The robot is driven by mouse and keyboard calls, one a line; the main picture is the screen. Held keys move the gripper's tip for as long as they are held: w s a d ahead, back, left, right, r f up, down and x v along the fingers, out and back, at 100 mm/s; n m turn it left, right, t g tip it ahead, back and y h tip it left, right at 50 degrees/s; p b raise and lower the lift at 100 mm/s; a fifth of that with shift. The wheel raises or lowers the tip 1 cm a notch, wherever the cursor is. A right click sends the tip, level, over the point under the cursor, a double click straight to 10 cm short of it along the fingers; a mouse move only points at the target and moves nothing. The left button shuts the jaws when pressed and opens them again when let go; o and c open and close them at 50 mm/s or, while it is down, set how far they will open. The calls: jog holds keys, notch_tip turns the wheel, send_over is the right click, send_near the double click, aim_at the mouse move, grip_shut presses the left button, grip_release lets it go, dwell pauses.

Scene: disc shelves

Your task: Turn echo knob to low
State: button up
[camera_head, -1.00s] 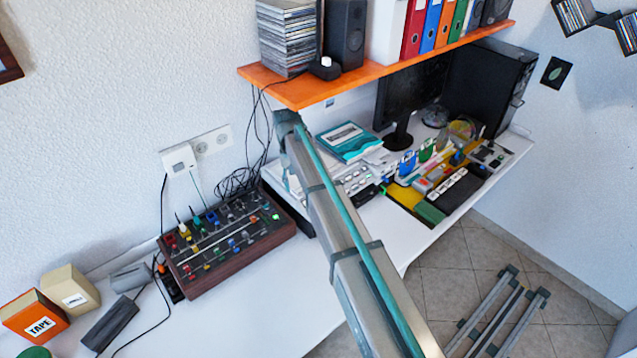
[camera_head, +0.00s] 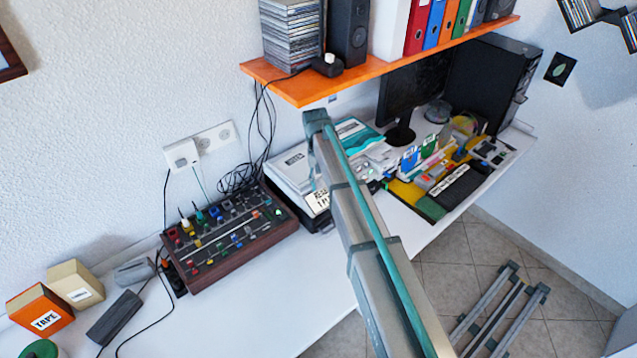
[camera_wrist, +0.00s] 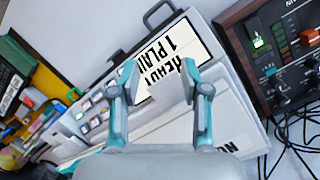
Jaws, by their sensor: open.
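My gripper (camera_wrist: 159,80) is open and empty in the wrist view, its two fingers in front of a white desktop device (camera_wrist: 165,120). The device's black-on-white printed label (camera_wrist: 160,62) shows partly between and behind the fingers. A row of small buttons runs along its left part. In the head view the white device (camera_head: 288,170) stands on the desk, partly behind my arm; my gripper is hidden there. A wooden-sided console (camera_head: 232,258) with many coloured knobs stands left of it; its edge shows at right in the wrist view (camera_wrist: 233,50). I cannot tell which knob is the echo knob.
An orange shelf (camera_head: 290,90) with discs, speaker and binders hangs above the desk. Loose black cables (camera_head: 240,178) lie between console and device. A monitor (camera_head: 410,88) and a tray of stationery stand to the right. The desk front (camera_head: 270,300) is clear.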

jog(key=shift+a+f, duration=0.15)
jog(key=shift+a, duration=0.1)
jog(key=w+a+f+n+t+b, duration=0.1)
jog(key=a+n+b, duration=0.4)
jog(key=a, duration=1.4)
jog(key=n+t+y+b, duration=0.1)
jog(key=n+b, duration=0.2)
send_near(241, 196)
notch_tip(241, 196, down, 9)
jog(key=p, duration=0.3)
grip_shut()
